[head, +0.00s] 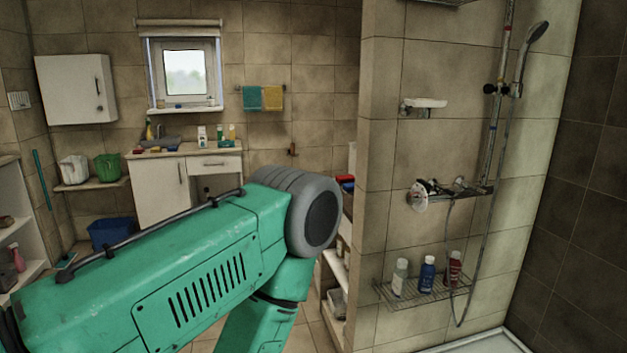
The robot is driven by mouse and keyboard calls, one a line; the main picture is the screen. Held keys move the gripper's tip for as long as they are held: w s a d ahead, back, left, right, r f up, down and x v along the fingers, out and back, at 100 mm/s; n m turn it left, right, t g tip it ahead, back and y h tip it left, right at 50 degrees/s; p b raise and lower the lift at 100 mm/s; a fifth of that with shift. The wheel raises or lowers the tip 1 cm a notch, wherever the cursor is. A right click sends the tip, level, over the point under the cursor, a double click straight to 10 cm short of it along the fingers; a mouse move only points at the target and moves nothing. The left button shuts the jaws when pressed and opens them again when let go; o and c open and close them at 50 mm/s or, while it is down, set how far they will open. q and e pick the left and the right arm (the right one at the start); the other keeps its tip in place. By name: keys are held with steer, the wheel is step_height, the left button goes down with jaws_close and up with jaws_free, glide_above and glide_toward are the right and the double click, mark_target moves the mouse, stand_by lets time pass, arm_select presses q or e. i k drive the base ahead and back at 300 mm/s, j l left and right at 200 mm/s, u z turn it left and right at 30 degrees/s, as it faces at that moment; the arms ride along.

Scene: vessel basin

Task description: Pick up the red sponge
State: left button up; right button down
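A small red item (345,179) sits on top of a blue one at the edge of the partition wall, partly hidden by it. It is too small to tell whether it is the red sponge. Small reddish items (138,151) also lie at the left end of the far counter, too small to identify. My green left arm with its grey joint fills the lower left and middle of the head view, and hides part of the room. Neither of my grippers shows.
The far washbasin counter (172,190) holds several bottles. A tiled partition (383,130) stands right of my arm, with a shower (535,35) and a wire rack (425,291) of bottles. A blue bin (110,232) stands on the floor at left.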

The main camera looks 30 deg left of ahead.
mark_target(341, 179)
steer(key=i+j+u, duration=0.2)
steer(key=j, duration=0.3)
steer(key=i+j+u, duration=0.25)
steer(key=j, duration=0.2)
steer(key=i+j+u, duration=0.2)
steer(key=i+j, duration=0.15)
steer(key=j+z, duration=0.1)
steer(key=z, duration=0.25)
steer(key=i+j+z, duration=0.15)
steer(key=z, duration=0.35)
steer(key=i+j+z, duration=0.1)
steer(key=j+z, duration=0.65)
steer(key=z, duration=0.25)
steer(key=j+z, duration=0.5)
steer(key=k+j+z, duration=0.1)
steer(key=j, duration=0.35)
steer(key=k+j+z, duration=0.15)
steer(key=j, duration=0.3)
steer(key=k+j+z, duration=0.1)
steer(key=j, duration=0.35)
steer(key=k+j+z, duration=0.1)
steer(key=j, duration=0.3)
steer(key=k+j+z, duration=0.15)
steer(key=j, duration=0.25)
steer(key=k+j+z, duration=0.1)
steer(key=j, duration=0.3)
steer(key=k, duration=0.1)
